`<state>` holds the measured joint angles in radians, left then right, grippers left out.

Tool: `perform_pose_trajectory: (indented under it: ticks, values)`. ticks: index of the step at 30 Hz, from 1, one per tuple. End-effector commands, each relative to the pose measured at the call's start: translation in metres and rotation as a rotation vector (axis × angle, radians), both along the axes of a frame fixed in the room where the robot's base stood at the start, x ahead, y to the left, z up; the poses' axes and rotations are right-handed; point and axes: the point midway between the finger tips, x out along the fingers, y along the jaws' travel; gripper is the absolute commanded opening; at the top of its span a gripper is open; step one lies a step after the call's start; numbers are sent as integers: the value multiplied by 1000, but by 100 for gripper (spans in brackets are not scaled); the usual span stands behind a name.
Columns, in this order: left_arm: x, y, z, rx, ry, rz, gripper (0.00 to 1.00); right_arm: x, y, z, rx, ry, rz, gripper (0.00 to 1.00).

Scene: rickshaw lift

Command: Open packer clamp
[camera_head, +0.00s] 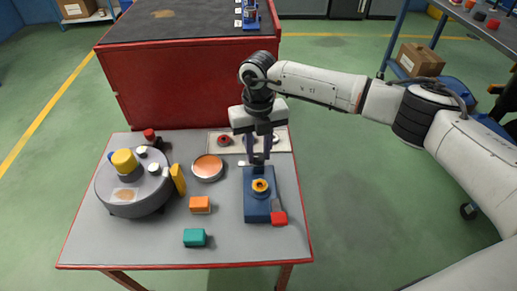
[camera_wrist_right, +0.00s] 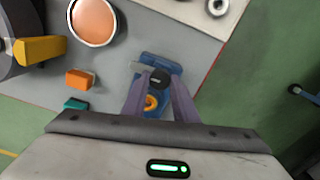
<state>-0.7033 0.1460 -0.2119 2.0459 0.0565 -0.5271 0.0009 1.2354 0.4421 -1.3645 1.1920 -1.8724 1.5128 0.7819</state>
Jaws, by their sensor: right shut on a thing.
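The clamp seems to be the blue fixture (camera_head: 257,208) on the front right of the grey table, with an orange ring (camera_head: 260,186) on it. A red block (camera_head: 279,218) sits at its front right corner; I cannot tell if it is joined. My right gripper (camera_head: 258,159) points down at the fixture's back end. The fingers partly hide the fixture. My left gripper is not in view.
A round grey turntable (camera_head: 134,193) with a yellow cylinder stands at left. A copper-coloured disc (camera_head: 208,167), an orange block (camera_head: 200,204) and a teal block (camera_head: 194,237) lie between. A light board (camera_head: 228,141) with parts lies behind. A red cabinet (camera_head: 180,85) stands beyond the table.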

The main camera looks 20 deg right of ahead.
Motion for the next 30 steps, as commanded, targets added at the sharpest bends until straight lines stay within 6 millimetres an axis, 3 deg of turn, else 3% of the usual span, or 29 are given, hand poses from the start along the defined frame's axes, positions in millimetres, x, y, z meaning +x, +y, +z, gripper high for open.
perform_pose_trajectory:
  ticks: [15, 16, 18, 30]
  values:
    - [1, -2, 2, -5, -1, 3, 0, 1, 0, 1, 2, -4, -19, 4]
    - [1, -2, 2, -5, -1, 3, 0, 1, 0, 1, 2, -4, -19, 31]
    - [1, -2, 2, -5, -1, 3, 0, 1, 0, 1, 2, -3, -19, 43]
    - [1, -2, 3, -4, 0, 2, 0, 1, 0, 7, 1, -2, -17, 45]
